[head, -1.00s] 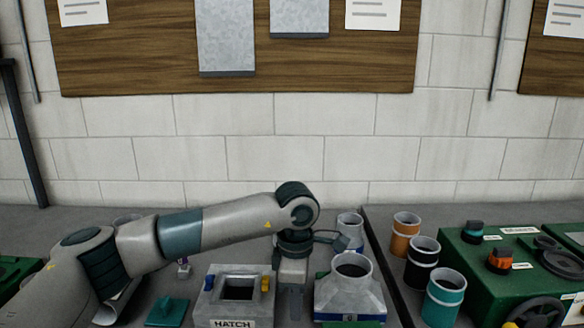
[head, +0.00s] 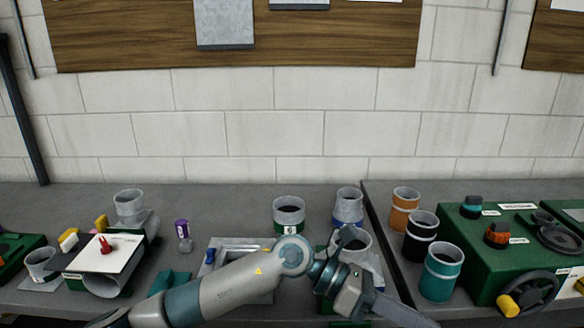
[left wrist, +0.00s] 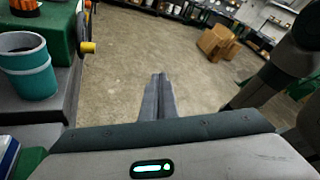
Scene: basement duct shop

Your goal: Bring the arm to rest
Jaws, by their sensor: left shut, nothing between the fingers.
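My left arm reaches in from the lower left of the head view and bends at its wrist over the bench. My left gripper (head: 415,317) points to the lower right, past the bench's front. In the left wrist view its two fingers (left wrist: 158,90) are together, with nothing between them, and the floor shows beyond them. My right gripper is in neither view. The arm hides part of the hatch box (head: 222,246) and the grey duct fitting behind it.
Orange (head: 404,208), black (head: 419,236) and teal (head: 441,271) ringed cans stand right of the wrist, beside a green machine (head: 468,262) with a handwheel. A white card (head: 102,254) and duct pieces lie left. Open floor (left wrist: 120,75) and cardboard boxes (left wrist: 214,42) show in the wrist view.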

